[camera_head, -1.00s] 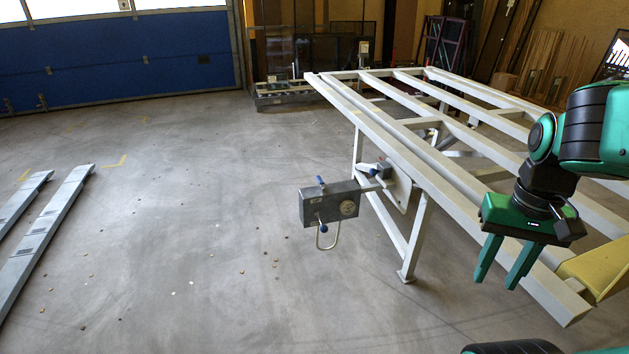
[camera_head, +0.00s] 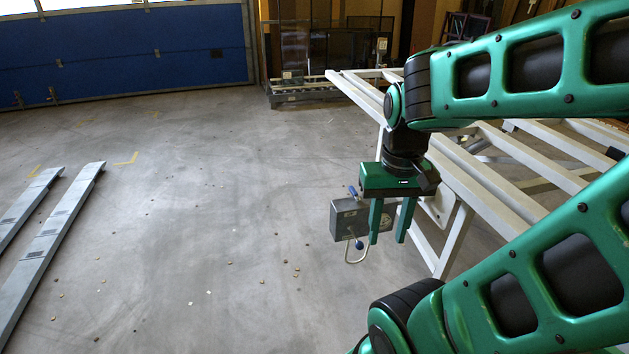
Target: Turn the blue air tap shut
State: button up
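A grey control box (camera_head: 344,222) hangs at the near left corner of the white tilting frame (camera_head: 480,165). A small blue handle (camera_head: 353,191) stands up at its top, and a blue knob (camera_head: 359,244) shows at its lower front, by a bent metal loop. I cannot tell for certain which of these blue parts is the air tap. My gripper (camera_head: 388,241) points down in front of the box's right side in this view. Its two green fingers are apart with nothing between them. They hide the right part of the box; whether they touch it cannot be told.
My arm covers much of the frame's right side. The grey floor (camera_head: 200,210) left of the box is open, with small scattered bits. Two metal ramps (camera_head: 50,235) lie at the far left. A blue door (camera_head: 130,50) closes the back left.

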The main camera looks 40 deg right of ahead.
aim_at(351, 189)
jog(key=z, duration=0.2)
jog(key=i, duration=0.9)
jog(key=z, duration=0.55)
